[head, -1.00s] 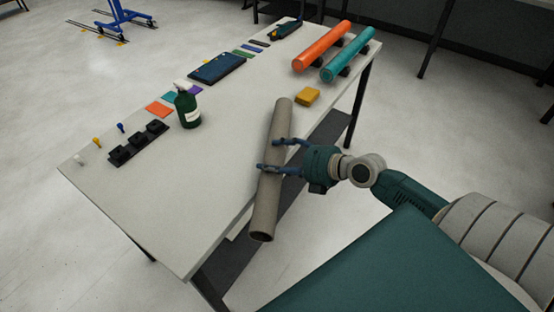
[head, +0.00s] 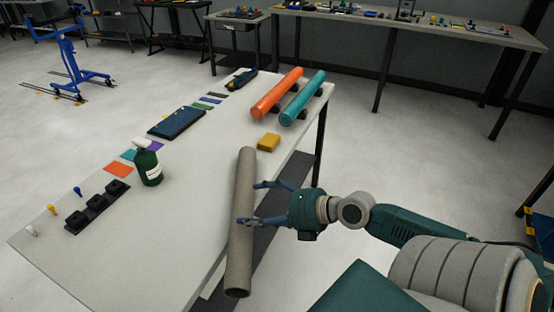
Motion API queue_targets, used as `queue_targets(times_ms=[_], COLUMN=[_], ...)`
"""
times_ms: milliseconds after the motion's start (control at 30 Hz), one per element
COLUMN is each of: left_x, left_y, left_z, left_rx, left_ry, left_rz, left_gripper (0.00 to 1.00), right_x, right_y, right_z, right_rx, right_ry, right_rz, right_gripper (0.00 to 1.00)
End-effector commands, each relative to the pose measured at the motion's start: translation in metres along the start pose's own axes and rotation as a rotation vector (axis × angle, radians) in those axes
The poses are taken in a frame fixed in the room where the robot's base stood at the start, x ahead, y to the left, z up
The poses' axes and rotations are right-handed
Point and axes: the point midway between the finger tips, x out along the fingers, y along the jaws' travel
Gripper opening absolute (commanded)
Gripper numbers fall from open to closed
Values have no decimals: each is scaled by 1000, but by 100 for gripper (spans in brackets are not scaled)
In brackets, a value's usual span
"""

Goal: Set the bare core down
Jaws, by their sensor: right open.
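The bare core (head: 241,235) is a long grey-brown tube at the right edge of the worktable (head: 150,240). Its far end is over the tabletop and its near, hollow end sticks out past the edge in the picture. I cannot tell how fully it rests on the table. My right gripper (head: 252,203) is open at the core's right side, fingers spread and pointing left. The lower fingertip overlaps the core's edge, and the upper one is just beside it. Contact is unclear. My left gripper is not in view.
An orange roll (head: 277,94) and a teal roll (head: 303,99) lie on black supports at the far end. A yellow block (head: 269,142) sits beyond the core. A green spray bottle (head: 148,165) and black holders (head: 97,207) stand left. The near middle tabletop is clear.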

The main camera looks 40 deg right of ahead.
Motion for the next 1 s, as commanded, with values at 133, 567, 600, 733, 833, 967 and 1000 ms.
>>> queue_targets(times_ms=[133,567,600,733,833,967,1000], left_x=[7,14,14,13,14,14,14], left_y=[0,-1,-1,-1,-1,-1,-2], left_z=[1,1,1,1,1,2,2], left_rx=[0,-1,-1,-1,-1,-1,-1], left_ry=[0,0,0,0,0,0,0], left_rz=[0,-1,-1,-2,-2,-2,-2], left_gripper=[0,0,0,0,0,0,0], right_x=[-24,-67,-68,-69,-68,-67,-67], right_y=[-3,1,1,1,-10,-73,-106], right_z=[-2,0,0,0,7,37,48], right_rx=[1,-1,-1,-1,32,214,305], right_ry=[3,2,2,2,-19,-122,-172], right_rz=[-4,1,1,1,-13,-85,-118], right_gripper=[85,85,85,85,85,85,85])
